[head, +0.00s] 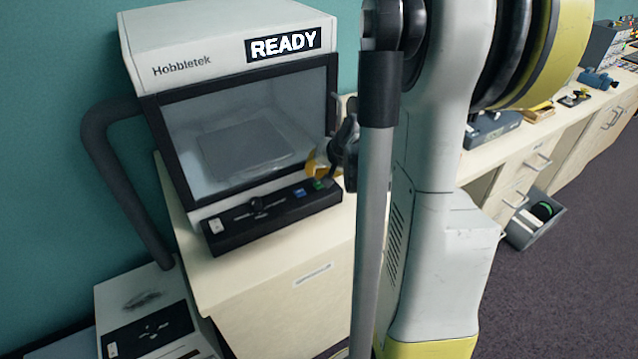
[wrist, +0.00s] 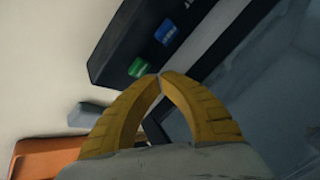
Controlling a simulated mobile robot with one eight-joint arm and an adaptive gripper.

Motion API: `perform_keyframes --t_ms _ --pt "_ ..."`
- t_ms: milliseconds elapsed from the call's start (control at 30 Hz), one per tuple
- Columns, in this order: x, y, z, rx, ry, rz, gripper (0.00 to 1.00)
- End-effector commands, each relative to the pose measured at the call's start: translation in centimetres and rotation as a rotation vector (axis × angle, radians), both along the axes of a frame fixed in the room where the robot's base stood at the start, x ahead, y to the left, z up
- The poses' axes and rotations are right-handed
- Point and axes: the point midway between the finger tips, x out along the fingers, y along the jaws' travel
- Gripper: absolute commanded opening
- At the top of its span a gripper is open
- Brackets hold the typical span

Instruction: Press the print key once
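The machine marked Hobbletek (head: 220,60) stands on the counter with READY on its display (head: 283,45). Its dark front panel (head: 262,220) carries a blue key (head: 299,192) and a green key (head: 319,184) at the right end. In the wrist view the green key (wrist: 141,67) and the blue key (wrist: 167,33) show; their markings are too small to read, so I cannot tell which is print. My gripper (head: 313,162) has yellow fingers, with tips together and nothing between them (wrist: 160,76). The tips appear close beside the green key; I cannot tell whether they touch it.
My arm hides the middle of the head view. A dark hose (head: 118,175) curves at the machine's left, above a lower grey unit (head: 150,310). An orange item (wrist: 45,155) and a grey one (wrist: 90,115) lie left of my fingers.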

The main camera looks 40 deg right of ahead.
Motion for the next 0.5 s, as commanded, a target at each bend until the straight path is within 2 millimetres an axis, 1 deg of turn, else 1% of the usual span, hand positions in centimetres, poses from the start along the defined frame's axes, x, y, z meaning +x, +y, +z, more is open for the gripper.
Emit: perform_keyframes --t_ms 333,500 --pt "0.0 0.0 -0.91 0.0 0.0 0.0 0.0" --pt "0.0 0.0 -0.87 0.0 0.0 0.0 0.0"
